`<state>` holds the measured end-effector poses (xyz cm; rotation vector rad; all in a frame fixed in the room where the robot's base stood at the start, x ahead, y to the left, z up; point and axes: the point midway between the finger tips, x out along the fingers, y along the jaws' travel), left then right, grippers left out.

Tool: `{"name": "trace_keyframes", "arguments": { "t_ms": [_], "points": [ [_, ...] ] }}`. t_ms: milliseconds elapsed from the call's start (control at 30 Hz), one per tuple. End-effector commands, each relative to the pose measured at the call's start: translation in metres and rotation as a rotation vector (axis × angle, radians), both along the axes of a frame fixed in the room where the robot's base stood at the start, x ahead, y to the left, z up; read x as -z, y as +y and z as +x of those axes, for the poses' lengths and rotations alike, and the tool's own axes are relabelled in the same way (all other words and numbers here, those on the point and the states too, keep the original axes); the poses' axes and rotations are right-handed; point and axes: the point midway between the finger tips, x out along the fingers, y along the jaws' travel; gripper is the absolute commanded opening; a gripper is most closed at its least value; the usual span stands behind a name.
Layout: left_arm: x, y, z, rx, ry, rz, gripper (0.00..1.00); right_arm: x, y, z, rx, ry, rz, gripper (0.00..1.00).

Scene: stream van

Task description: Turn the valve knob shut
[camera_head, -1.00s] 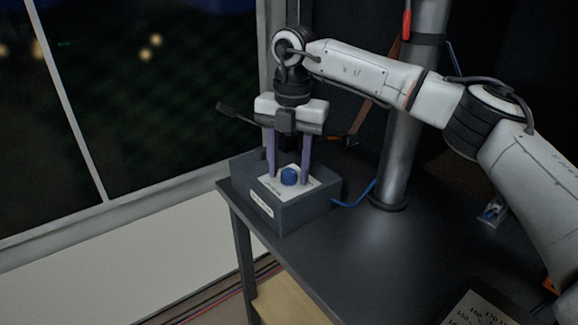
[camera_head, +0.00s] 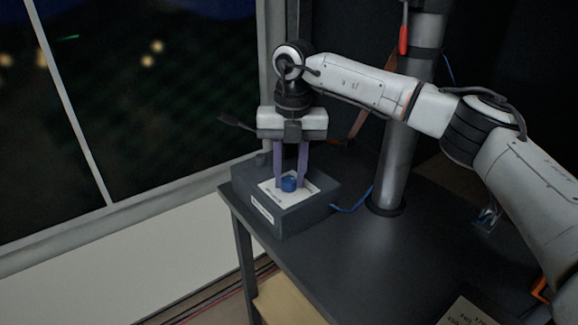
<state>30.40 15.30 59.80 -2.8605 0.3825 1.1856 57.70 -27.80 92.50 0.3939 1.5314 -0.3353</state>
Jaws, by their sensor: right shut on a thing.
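The blue valve knob (camera_head: 289,184) stands on a white plate (camera_head: 308,187) on top of a dark grey box (camera_head: 289,218) at the table's left corner. My right gripper (camera_head: 289,182) points straight down over the box. Its two purple fingers stand on either side of the knob and are shut on it. The fingers hide part of the knob's sides, and its turned angle is too small to tell. My left gripper is not in view.
A metal pole (camera_head: 394,165) rises from the dark table (camera_head: 365,255) behind the box. A blue cable (camera_head: 353,206) runs from the box. A printed card (camera_head: 473,314) lies at the front. A window (camera_head: 130,90) is at the left.

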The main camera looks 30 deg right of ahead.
Motion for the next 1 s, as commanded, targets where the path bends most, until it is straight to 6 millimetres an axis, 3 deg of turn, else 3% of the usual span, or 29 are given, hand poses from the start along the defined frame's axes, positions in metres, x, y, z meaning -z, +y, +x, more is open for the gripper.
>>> {"name": "trace_keyframes", "arguments": {
  "t_ms": [700,1000],
  "points": [
    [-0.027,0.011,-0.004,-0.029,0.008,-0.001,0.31,-0.003,-0.002,0.001,-0.68,-0.001,0.002,0.05],
    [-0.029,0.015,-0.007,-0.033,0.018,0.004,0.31,-0.002,-0.002,0.002,-0.945,-0.003,0.001,0.05]
  ]
}}
